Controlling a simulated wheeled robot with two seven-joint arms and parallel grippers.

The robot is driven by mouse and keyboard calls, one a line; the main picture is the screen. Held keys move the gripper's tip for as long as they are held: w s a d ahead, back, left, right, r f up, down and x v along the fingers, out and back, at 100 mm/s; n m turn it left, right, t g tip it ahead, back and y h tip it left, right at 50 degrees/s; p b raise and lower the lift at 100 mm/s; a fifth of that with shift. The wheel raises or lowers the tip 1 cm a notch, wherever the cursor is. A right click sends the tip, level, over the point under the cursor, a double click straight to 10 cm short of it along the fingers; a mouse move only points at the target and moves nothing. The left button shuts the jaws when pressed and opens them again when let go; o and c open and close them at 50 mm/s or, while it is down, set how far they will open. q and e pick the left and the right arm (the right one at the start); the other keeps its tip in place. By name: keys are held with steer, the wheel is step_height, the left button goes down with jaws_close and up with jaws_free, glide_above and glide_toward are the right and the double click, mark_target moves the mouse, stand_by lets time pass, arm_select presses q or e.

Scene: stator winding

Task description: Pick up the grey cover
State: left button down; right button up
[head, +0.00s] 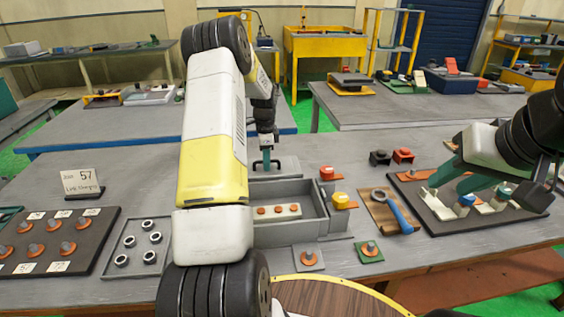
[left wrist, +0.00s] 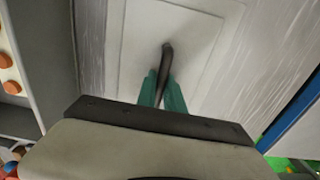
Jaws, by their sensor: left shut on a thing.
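The grey cover (left wrist: 124,50) is a flat, pale panel with a raised dark handle (left wrist: 167,58). In the left wrist view the teal fingers of my left gripper (left wrist: 163,90) are shut on that handle. In the head view my left gripper (head: 262,164) points down at the cover (head: 288,167), just behind the open grey box; my arm hides part of this area. My right gripper (head: 462,178) is over the dark board at the right, with its teal fingers apart; its hold is partly hidden.
The open grey box (head: 318,205) holds a pale strip with orange round parts. Red (head: 327,173) and yellow (head: 340,200) buttons stand at its right. A blue-handled tool (head: 400,212) lies on a wooden board. A tray of rings (head: 140,245) is at the left.

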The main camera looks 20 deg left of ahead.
arm_select(q)
steer(key=shift+r, duration=0.15)
step_height(320, 180, up, 10)
steer(key=shift+f, duration=0.1)
stand_by(0.6)
stand_by(0.6)
